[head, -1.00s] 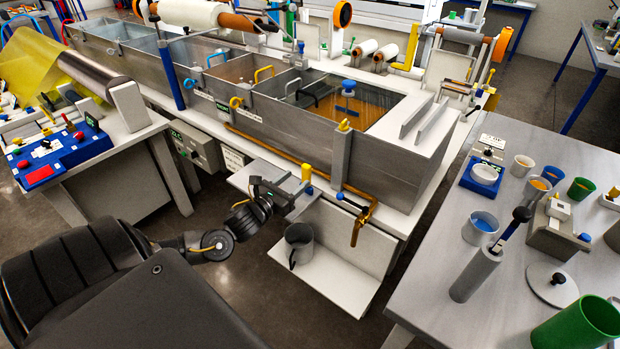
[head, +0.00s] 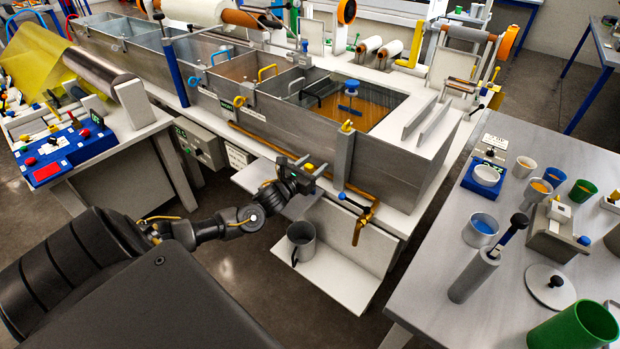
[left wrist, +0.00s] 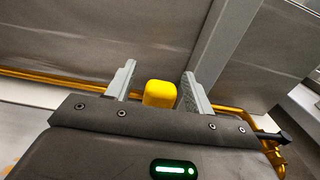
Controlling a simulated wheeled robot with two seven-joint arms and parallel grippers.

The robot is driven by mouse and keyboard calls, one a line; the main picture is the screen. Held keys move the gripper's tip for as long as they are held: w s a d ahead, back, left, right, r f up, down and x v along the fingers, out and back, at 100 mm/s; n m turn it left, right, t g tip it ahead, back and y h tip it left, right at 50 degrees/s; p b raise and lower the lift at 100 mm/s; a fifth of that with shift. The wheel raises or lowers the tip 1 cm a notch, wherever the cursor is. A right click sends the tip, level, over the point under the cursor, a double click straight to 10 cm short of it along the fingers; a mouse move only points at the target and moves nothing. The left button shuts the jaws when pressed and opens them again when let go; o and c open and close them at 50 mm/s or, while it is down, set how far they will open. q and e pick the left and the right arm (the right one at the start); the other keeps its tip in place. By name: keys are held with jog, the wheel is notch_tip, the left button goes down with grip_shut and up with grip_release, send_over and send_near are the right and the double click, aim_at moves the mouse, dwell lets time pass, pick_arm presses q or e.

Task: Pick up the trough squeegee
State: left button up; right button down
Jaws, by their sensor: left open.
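My left gripper (head: 311,169) is in front of the trough wall, just above the low white shelf. It is open. In the left wrist view a yellow rounded block (left wrist: 160,93) shows between its two apart fingers (left wrist: 158,82), with a gap on each side; I take it for the handle end of the trough squeegee. In the head view only a small bit of yellow (head: 309,168) shows at the jaws; the rest is hidden by my gripper. My right gripper is not in view.
The metal trough (head: 380,165) has an orange-brown pipe (head: 260,144) along its front and a tap (head: 361,226) at right. A grey mug (head: 301,242) stands on the low shelf (head: 335,285), below my gripper. A cluttered table (head: 420,285) is at right.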

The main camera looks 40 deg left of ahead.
pick_arm(q)
jog(key=shift+c, duration=0.4)
jog(key=c, duration=1)
jog(key=shift+r, duration=0.15)
jog(key=shift+r, duration=0.3)
jog(key=s+a+r+b, duration=0.1)
jog(key=s+a+r, duration=0.3)
jog(key=s+r, duration=0.8)
jog(key=shift+s+b, duration=0.35)
jog(key=shift+s, duration=0.4)
